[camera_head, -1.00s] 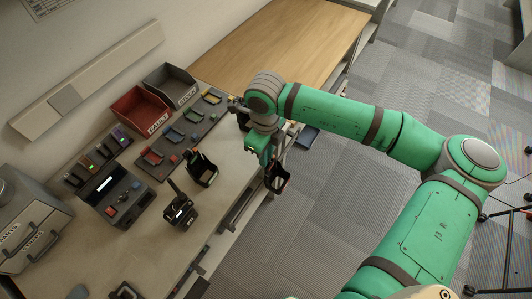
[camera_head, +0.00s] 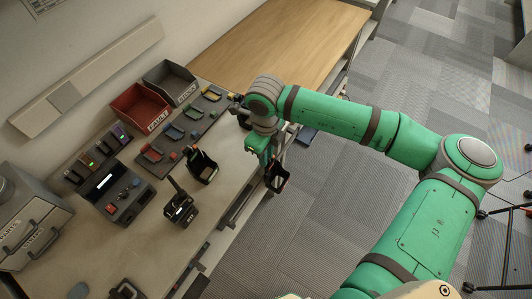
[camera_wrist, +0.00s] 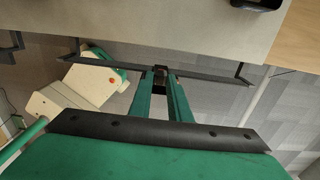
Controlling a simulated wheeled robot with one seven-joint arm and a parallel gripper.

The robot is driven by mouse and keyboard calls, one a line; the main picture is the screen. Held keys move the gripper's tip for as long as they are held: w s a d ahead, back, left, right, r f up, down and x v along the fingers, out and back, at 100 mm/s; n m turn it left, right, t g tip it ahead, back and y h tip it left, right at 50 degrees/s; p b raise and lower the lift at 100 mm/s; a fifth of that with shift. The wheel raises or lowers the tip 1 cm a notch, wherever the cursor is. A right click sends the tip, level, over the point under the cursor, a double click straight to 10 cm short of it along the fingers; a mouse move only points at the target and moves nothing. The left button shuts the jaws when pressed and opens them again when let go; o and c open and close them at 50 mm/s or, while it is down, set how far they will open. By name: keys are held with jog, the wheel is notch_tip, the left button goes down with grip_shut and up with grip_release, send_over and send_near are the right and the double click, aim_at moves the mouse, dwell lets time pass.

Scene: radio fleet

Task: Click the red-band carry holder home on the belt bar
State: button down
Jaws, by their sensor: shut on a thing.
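A black open-framed carry holder (camera_head: 277,179) hangs at the bench's front edge, just below my gripper (camera_head: 266,158). In the wrist view my gripper (camera_wrist: 161,76) is shut on a small dark part of it, level with the belt bar (camera_wrist: 210,76). The belt bar is a thin dark rail running across that view, along the front of the bench. I cannot tell whether the holder is seated on the bar or only touching it. Its red band does not show. My arm and fingers hide part of the contact.
Another black holder (camera_head: 204,168) and a handheld radio (camera_head: 180,208) stand on the bench. Behind them are a red bin (camera_head: 138,106), a grey bin (camera_head: 170,83), a charger console (camera_head: 117,196) and small coloured trays (camera_head: 150,155).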

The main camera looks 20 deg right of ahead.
jog(key=shift+f, duration=0.7)
jog(key=c, duration=1.6)
grip_release()
jog(key=shift+o, duration=0.2)
jog(key=shift+r, duration=0.1)
notch_tip(320, 180, up, 11)
